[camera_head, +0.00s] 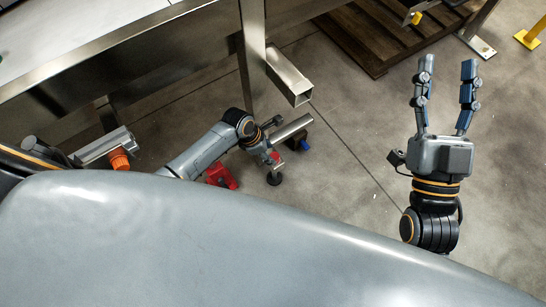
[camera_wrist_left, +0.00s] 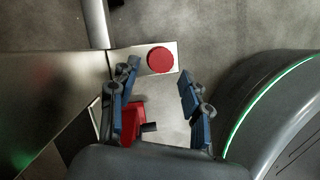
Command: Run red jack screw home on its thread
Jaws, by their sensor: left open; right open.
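A round red disc (camera_wrist_left: 160,60), seen face-on in the left wrist view, lies over a light metal plate (camera_wrist_left: 172,47); it looks like the red jack screw's head, but its thread is hidden. My left gripper (camera_wrist_left: 158,82) is open, with fingertips just short of the disc and on either side of its lower edge. Nothing is between the fingers there. In the head view my left gripper (camera_head: 268,145) is low beside the steel frame, small and partly hidden. My right gripper (camera_head: 446,72) is open and empty over bare floor at the right.
A red block (camera_wrist_left: 135,118) shows behind the left finger; a red piece (camera_head: 222,176) is on the floor side in the head view. A steel frame leg (camera_head: 252,60) and square tube (camera_head: 289,80) stand close to the left arm. A wooden pallet (camera_head: 375,35) lies behind.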

